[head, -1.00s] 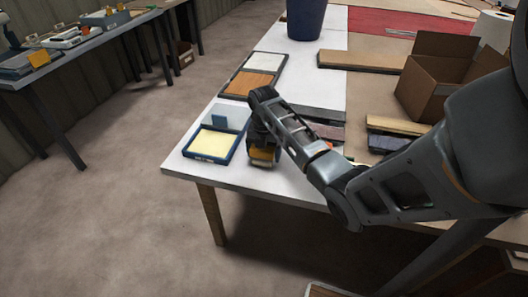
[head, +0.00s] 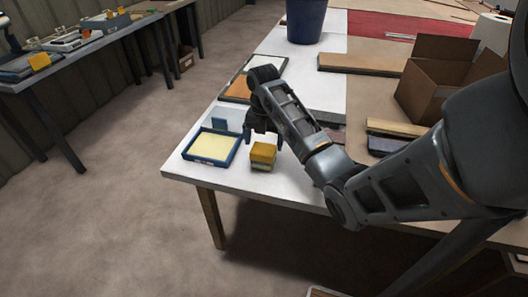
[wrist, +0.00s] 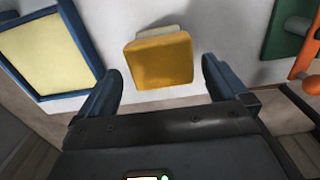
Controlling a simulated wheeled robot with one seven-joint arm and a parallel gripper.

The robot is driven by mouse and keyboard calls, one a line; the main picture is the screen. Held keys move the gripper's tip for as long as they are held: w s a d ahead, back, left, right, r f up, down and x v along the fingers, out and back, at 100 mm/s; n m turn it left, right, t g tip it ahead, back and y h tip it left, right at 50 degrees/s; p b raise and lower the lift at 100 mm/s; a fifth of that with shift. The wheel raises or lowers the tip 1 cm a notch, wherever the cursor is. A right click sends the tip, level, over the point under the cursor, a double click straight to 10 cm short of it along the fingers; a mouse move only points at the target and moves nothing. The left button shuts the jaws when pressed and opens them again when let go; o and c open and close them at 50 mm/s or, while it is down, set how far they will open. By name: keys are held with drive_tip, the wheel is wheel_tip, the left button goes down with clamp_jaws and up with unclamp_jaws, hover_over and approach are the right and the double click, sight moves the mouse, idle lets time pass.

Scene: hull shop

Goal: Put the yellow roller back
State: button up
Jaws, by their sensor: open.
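A yellow block-like thing (head: 263,153) with a paler layer under it stands on the white tabletop, just right of the blue tray; I take it for the yellow roller, though no roller shape shows. It also shows in the wrist view (wrist: 160,60), ahead of the fingers. My gripper (head: 262,130) is open and empty, above and behind the block, apart from it. In the wrist view my gripper (wrist: 163,72) has a blue finger on each side of the block's near end. The blue tray (head: 231,158) has a pale yellow inside and a small upright blue piece behind it.
A framed board (head: 240,97) with an orange-brown panel lies behind the tray. A dark blue bin (head: 305,22), an open cardboard box (head: 430,95) and wooden boards (head: 360,62) stand farther back. A green thing (wrist: 283,30) and an orange thing (wrist: 305,55) are at the right in the wrist view.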

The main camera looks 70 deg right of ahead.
sight(264, 148)
wheel_tip(264, 148, up, 5)
drive_tip(key=shift+r+p, duration=0.2)
drive_tip(key=shift+p, duration=0.1)
drive_tip(key=w+a+f+m+t, duration=0.25)
drive_tip(key=a+f, duration=0.25)
drive_tip(key=a, duration=0.4)
drive_tip(key=w+a+f+m+t, duration=0.2)
drive_tip(key=w+a+f, duration=0.2)
drive_tip(key=a, duration=0.6)
drive_tip(key=s+a+f+m+t, duration=0.1)
drive_tip(key=s+a+m+t, duration=0.15)
drive_tip(key=a, duration=0.45)
drive_tip(key=s+a+f+m+t, duration=0.1)
drive_tip(key=s+a+m, duration=0.15)
drive_tip(key=a, duration=0.45)
drive_tip(key=s+a+r+m+t+h, duration=0.1)
drive_tip(key=s+a+r+m+t, duration=0.2)
drive_tip(key=s, duration=0.4)
drive_tip(key=s+a+r+m, duration=0.3)
drive_tip(key=s+a, duration=0.2)
drive_tip(key=s, duration=0.2)
drive_tip(key=s+r+m+t, duration=0.1)
drive_tip(key=s+r+t, duration=0.1)
drive_tip(key=s+r, duration=0.3)
drive_tip(key=s+d+r+m+t+y, duration=0.1)
drive_tip(key=s+r, duration=0.3)
drive_tip(key=r, duration=0.5)
drive_tip(key=shift+s+r+m+t, duration=0.2)
drive_tip(key=shift+s+m+t, duration=0.25)
drive_tip(key=shift+m, duration=0.3)
